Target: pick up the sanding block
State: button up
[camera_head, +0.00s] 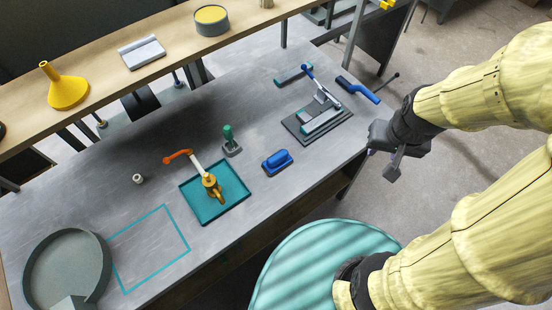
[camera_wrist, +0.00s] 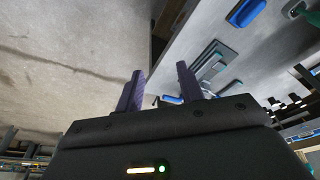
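The likely sanding block (camera_head: 277,161) is a blue block with a raised grip on a dark base. It lies on the grey workbench (camera_head: 120,185), near its front edge. It also appears at the top of the wrist view (camera_wrist: 247,12), partly cut off by the frame edge. My gripper (camera_head: 382,163) is off the bench's right end, to the right of the block and well apart from it. In the wrist view its two fingers (camera_wrist: 160,88) stand apart with nothing between them.
A teal tray (camera_head: 240,207) holding an orange-handled tool is left of the block. A green-handled tool (camera_head: 231,141) stands behind it. A teal round seat (camera_head: 310,265) is in front.

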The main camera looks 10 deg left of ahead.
jog(key=o, duration=0.4)
jog(key=shift+w+a, duration=0.1)
jog(key=shift+c, duration=0.2)
jog(key=o, duration=0.7)
jog(key=w+a, duration=0.1)
jog(key=w+a+f+n, duration=0.1)
jog(key=shift+a, duration=0.35)
jog(key=shift+o, duration=1.1)
jog(key=w+a+f+n+g+b, duration=0.1)
jog(key=w+a+f+n, duration=0.1)
jog(key=a, duration=0.4)
jog(key=shift+w+a+f+n, duration=0.2)
jog(key=shift+w+a+n, duration=0.1)
jog(key=shift+w+n, duration=0.45)
jog(key=n+g+b, duration=0.2)
jog(key=n, duration=0.4)
send_over(277, 156)
notch_tip(277, 156, down, 6)
jog(key=shift+s+m, duration=0.15)
jog(key=shift+m, duration=0.1)
notch_tip(277, 156, down, 12)
jog(key=p, duration=0.3)
jog(key=shift+d+f, duration=0.1)
